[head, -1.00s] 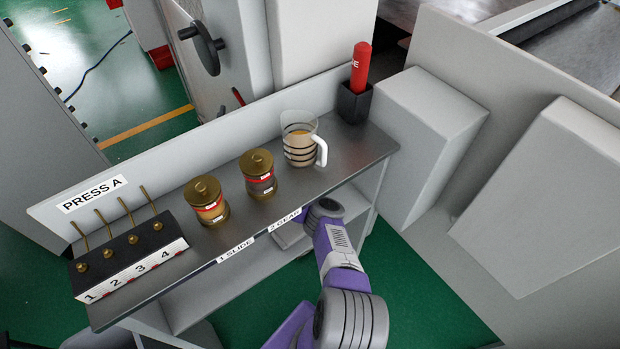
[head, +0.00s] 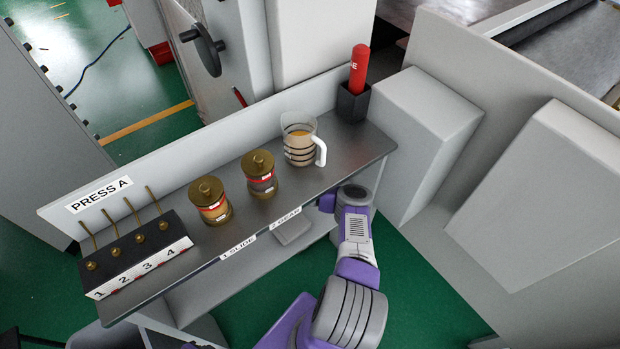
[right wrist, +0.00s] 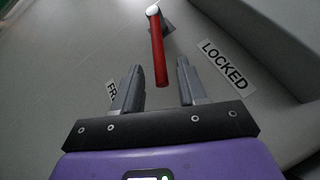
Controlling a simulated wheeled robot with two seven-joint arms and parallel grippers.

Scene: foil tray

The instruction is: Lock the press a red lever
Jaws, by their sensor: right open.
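In the right wrist view, a red lever (right wrist: 158,50) hangs from a pale pivot (right wrist: 153,10) on a grey panel. Its free end appears between the two fingers of my right gripper (right wrist: 159,68), which is open, with a visible gap on each side. A LOCKED label (right wrist: 226,66) is to the right of the lever. A label starting with FR (right wrist: 112,91) is to the left, partly hidden by a finger. In the head view, my right arm reaches under the shelf's front edge, and its fingers are hidden there. My left gripper is out of view.
A metal shelf (head: 225,240) marked PRESS A holds a block with several brass levers (head: 135,250), two brass-lidded jars (head: 210,200) (head: 259,173), a glass mug (head: 299,140) and a red cylinder in a black holder (head: 352,104). Grey boxes (head: 425,125) stand to the right.

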